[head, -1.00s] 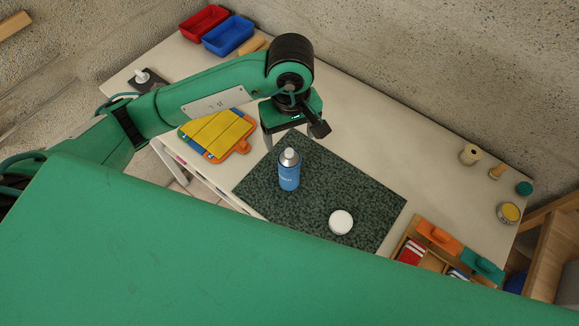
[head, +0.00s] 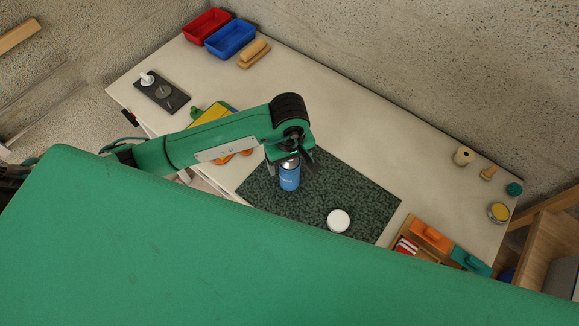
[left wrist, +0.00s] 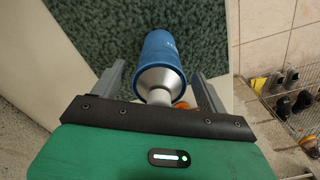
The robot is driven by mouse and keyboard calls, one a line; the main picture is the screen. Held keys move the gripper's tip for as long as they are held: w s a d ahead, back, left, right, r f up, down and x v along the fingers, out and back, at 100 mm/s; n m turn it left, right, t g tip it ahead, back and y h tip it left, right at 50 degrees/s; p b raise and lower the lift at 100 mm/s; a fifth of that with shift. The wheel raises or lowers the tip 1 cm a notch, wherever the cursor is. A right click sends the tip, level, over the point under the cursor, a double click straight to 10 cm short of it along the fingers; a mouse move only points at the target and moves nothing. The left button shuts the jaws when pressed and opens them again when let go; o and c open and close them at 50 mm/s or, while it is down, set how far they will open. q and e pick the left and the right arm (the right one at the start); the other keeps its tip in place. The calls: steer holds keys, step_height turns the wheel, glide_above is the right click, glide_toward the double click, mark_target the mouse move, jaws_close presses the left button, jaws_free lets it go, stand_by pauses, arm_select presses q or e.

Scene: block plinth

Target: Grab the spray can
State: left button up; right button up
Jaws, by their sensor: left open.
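The blue spray can (head: 289,178) with a silver top stands upright on the dark green mat (head: 350,187). My left gripper (head: 291,161) is open at the can's top in the head view, hiding part of it. In the left wrist view the can (left wrist: 162,60) lies between the two open fingers (left wrist: 160,92), with a gap visible on each side of its silver shoulder. The right gripper is not in view.
A white round lid (head: 338,220) lies on the mat to the right of the can. A wooden box with orange (head: 431,236) and teal pieces stands at the mat's right. Red and blue bins (head: 230,38) stand at the back left. The table's back middle is clear.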

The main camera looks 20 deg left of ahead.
arm_select(q)
steer(key=shift+f, duration=0.25)
steer(key=c, duration=1.6)
steer(key=shift+c, duration=0.2)
steer(key=shift+r, duration=0.15)
